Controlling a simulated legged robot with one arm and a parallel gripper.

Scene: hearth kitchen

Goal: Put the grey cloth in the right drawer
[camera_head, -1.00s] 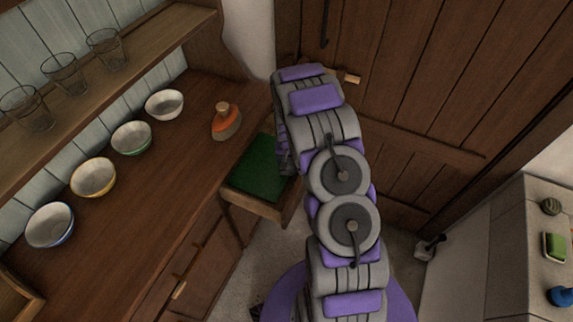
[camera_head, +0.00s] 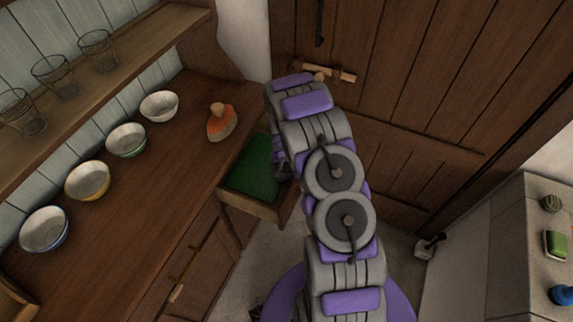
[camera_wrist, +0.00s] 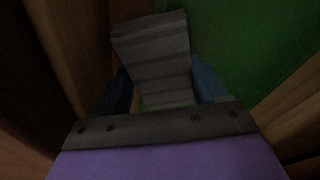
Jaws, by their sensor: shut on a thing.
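The right drawer (camera_head: 232,197) stands open below the counter's right end, and its green-lined inside shows. In the wrist view the green lining (camera_wrist: 250,40) of the drawer lies below and beyond my gripper. My gripper (camera_wrist: 163,84) has its two blue fingers on either side of the grey cloth (camera_wrist: 152,48), a ribbed grey strip, and is shut on it. The cloth is over the drawer opening; whether it touches the bottom I cannot tell. In the head view the cloth is hidden behind my arm.
Several bowls (camera_head: 88,181) and an orange-and-grey object with a knob (camera_head: 222,123) stand on the counter (camera_head: 150,200). Glasses (camera_head: 98,51) stand on the shelf. A wooden door (camera_head: 400,90) is behind my arm. A stone ledge (camera_head: 520,235) with small items is at the right.

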